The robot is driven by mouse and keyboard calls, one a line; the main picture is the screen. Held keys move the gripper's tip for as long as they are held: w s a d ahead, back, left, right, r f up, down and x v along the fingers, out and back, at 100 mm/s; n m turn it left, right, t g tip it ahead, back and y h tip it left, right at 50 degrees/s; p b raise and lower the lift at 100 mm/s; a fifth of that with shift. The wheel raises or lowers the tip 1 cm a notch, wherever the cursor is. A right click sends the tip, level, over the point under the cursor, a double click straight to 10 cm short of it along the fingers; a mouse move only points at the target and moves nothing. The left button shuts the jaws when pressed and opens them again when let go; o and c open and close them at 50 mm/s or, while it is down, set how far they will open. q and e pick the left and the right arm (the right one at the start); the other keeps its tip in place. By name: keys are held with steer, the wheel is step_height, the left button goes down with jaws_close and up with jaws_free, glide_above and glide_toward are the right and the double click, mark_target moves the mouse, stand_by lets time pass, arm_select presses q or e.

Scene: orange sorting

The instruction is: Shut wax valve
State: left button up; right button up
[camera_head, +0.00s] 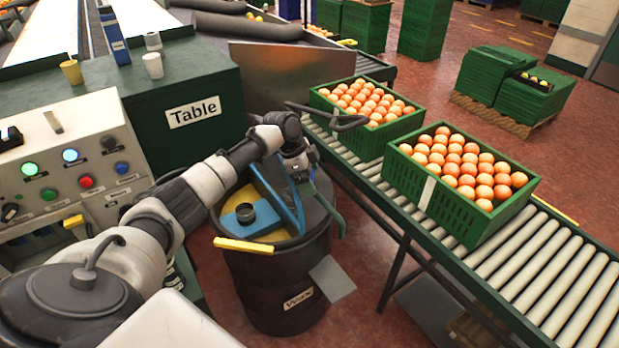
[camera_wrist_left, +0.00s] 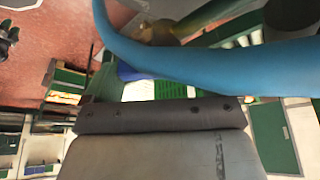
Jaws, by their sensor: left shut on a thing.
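The black wax barrel (camera_head: 272,290) stands in the middle of the head view with a "Wax" label on its front. A yellow lever (camera_head: 243,246) sticks out at its front left rim, below a dark round fitting on a blue plate (camera_head: 262,221). A tilted blue panel (camera_head: 281,197) stands over the barrel. My left gripper (camera_head: 303,172) is above the barrel's back right part, apart from the yellow lever. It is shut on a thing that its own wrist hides. A blue curved part (camera_wrist_left: 215,75) crosses close in the left wrist view. My right gripper is not in view.
A control panel (camera_head: 75,170) with lit buttons stands at left, beside a green block labelled "Table" (camera_head: 195,111). A roller conveyor (camera_head: 519,263) with two green crates (camera_head: 432,193) of oranges runs along the right.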

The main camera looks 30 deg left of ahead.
arm_select(q)
steer(key=shift+m, duration=0.7)
steer(key=shift+a, duration=0.1)
steer(key=o, duration=0.6)
steer(key=shift+o, duration=0.2)
steer(key=shift+r+g, duration=0.1)
steer(key=shift+g, duration=0.2)
steer(key=b+v, duration=0.1)
steer(key=v, duration=0.9)
steer(key=shift+a+r, duration=0.25)
steer(key=shift+a, duration=0.05)
